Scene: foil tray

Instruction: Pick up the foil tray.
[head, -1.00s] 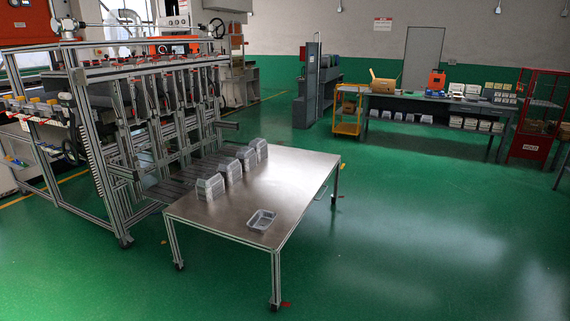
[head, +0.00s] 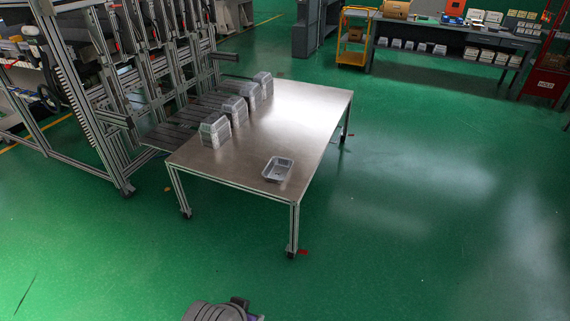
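A single foil tray (head: 278,169) lies open side up near the front right corner of the metal table (head: 302,110). It is silver-grey and rectangular, and nothing touches it. Several stacks of foil trays, turned upside down, stand along the table's left edge; the nearest stack (head: 214,131) is left of the single tray. A grey and black part of my own body shows at the bottom edge. Neither gripper can be made out in the head view.
A machine frame (head: 110,80) with a slatted conveyor (head: 180,121) adjoins the table's left side. Green floor (head: 420,220) is open in front and right of the table. A workbench (head: 450,45), yellow cart (head: 352,37) and red rack (head: 548,75) stand at the back.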

